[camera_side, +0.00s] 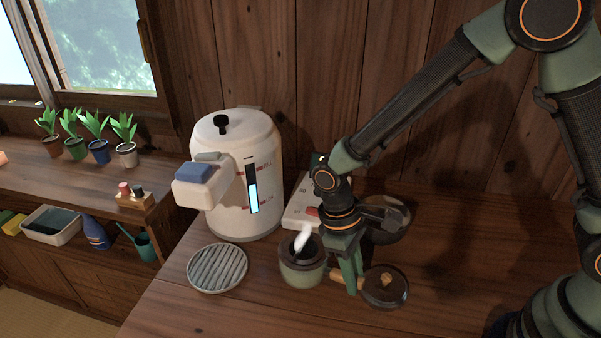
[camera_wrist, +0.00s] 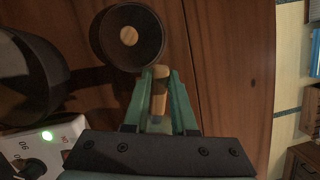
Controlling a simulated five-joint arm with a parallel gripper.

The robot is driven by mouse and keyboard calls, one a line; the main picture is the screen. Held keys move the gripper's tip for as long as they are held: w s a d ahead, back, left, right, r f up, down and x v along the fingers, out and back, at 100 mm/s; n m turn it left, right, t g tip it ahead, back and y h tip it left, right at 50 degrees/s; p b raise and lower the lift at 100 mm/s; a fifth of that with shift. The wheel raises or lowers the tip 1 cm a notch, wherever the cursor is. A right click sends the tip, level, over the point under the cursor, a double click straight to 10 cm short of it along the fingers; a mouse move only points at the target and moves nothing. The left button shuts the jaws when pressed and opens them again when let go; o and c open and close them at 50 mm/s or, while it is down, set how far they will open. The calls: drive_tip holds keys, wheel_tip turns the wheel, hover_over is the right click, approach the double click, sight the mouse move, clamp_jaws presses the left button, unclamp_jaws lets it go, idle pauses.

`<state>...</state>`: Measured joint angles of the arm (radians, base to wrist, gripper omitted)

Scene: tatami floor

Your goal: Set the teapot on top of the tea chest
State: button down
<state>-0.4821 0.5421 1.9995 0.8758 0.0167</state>
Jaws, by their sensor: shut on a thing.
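The teapot (camera_side: 385,289) is small, dark and round, with a wooden knob on its lid and a straight wooden side handle. It stands upright at the counter's front; I cannot tell whether it touches the wood. My gripper (camera_side: 352,278) points down and is shut on the handle. In the wrist view the teapot (camera_wrist: 108,45) lies just beyond the fingertips, and the handle (camera_wrist: 160,88) is between my gripper's green fingers (camera_wrist: 160,95). No tea chest is clearly identifiable; a brown wooden piece with a drawer-like front (camera_wrist: 304,162) is partly visible at the wrist view's lower right corner.
Left of my gripper are a green pot (camera_side: 302,275) with something white in it, a ribbed round tray (camera_side: 217,268) and a tall white water dispenser (camera_side: 262,140). A white device (camera_wrist: 42,150) with a dial and green light is close behind. Counter at right is clear.

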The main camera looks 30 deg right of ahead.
drive_tip(key=c, duration=0.7)
unclamp_jaws()
drive_tip(key=shift+f, duration=0.1)
drive_tip(key=v, duration=1.1)
drive_tip(key=shift+s+d+r+m+t+y, duration=0.25)
drive_tip(key=shift+s+d+r+m+t, duration=0.45)
drive_tip(key=shift+d+r+t, duration=1.55)
drive_tip(key=shift+s+d+r+m+t+y, duration=0.45)
drive_tip(key=shift+d+r+m, duration=0.9)
drive_tip(key=shift+d, duration=1.95)
drive_tip(key=shift+s+d+r+m+t+y, duration=0.1)
drive_tip(key=shift+s+d+r+m+t, duration=0.4)
drive_tip(key=shift+d+r+t, duration=1.5)
drive_tip(key=shift+w+d+r+g, duration=0.2)
drive_tip(key=shift+d+g, duration=0.3)
drive_tip(key=shift+d, duration=0.25)
